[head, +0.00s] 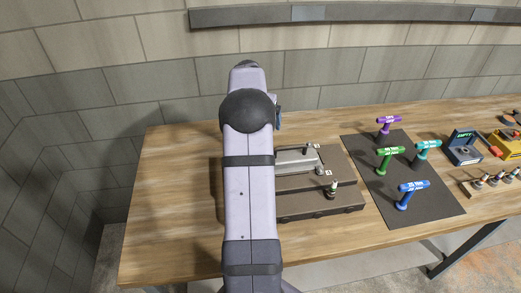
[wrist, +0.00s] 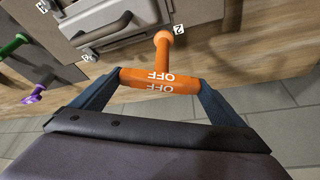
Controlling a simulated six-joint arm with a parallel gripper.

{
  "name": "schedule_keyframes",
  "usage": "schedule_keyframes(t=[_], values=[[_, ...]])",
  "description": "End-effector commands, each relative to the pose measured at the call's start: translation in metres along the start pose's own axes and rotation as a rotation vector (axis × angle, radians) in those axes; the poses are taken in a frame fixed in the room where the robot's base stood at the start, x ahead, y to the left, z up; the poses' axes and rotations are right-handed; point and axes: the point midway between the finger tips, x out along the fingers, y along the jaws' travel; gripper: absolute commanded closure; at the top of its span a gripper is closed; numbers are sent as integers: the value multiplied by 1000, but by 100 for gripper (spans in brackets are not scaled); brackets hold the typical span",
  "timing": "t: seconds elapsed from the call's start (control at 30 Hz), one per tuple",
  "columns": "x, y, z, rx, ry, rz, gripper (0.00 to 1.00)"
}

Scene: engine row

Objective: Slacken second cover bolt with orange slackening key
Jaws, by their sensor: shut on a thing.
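My gripper (wrist: 160,82) is shut on the crossbar of the orange key (wrist: 163,58), marked OFF, in the wrist view. The key's shaft points away from my gripper toward the engine block (wrist: 177,14), close by the tag "2" (wrist: 95,30). Its tip covers the spot there, so I cannot tell whether it sits on a bolt. The grey cover (wrist: 108,22) with its handle lies left of the key. In the head view the cover (head: 290,160) sits on the brown block (head: 335,205); my arm hides the block's left part, the orange key and most of my gripper.
Right of the block, a dark mat (head: 440,205) holds upright purple (head: 388,121), green (head: 389,156), teal (head: 427,147) and blue (head: 412,188) keys. A box marked EMPTY (head: 463,147) stands further right. The table's left side (head: 170,200) is bare.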

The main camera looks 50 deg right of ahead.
Motion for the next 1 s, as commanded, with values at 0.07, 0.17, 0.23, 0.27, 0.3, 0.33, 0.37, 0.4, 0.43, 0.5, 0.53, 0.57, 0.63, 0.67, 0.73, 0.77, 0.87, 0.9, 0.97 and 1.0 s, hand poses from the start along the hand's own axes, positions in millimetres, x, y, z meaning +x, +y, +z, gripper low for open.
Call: schedule_keyframes(t=[0.07, 0.17, 0.23, 0.27, 0.3, 0.33, 0.37, 0.4, 0.43, 0.5, 0.53, 0.57, 0.63, 0.67, 0.73, 0.77, 0.87, 0.9, 0.97, 1.0], values=[[-3, 1, -3, -54, 5, -25, 33], [-4, 1, -3, -124, 4, -56, 33], [-4, 1, -3, -174, 5, -77, 33], [-3, 1, -3, -194, 4, -85, 33], [-3, 1, -3, -222, 3, -97, 33], [-3, 1, -3, -242, 4, -106, 33], [-3, 1, -3, -262, 5, -115, 33], [-3, 0, -3, -289, 5, -127, 33], [-2, 1, -3, -310, 5, -135, 33], [-2, 1, -3, -356, 5, -155, 33], [-2, 1, -3, -376, 5, -164, 33], [-2, 1, -3, -398, 5, -173, 33], [-2, 0, -3, -447, 5, -194, 33], [-2, 0, -3, -468, 6, -203, 33], [-1, 1, -3, -519, 5, -225, 33], [-1, 1, -3, -541, 5, -234, 33], [-1, 0, -2, -610, 5, -265, 33], [-1, 0, -2, -634, 5, -273, 33], [-1, 0, -2, -661, 4, -286, 33], [-2, 0, -3, -676, 5, -292, 33]])
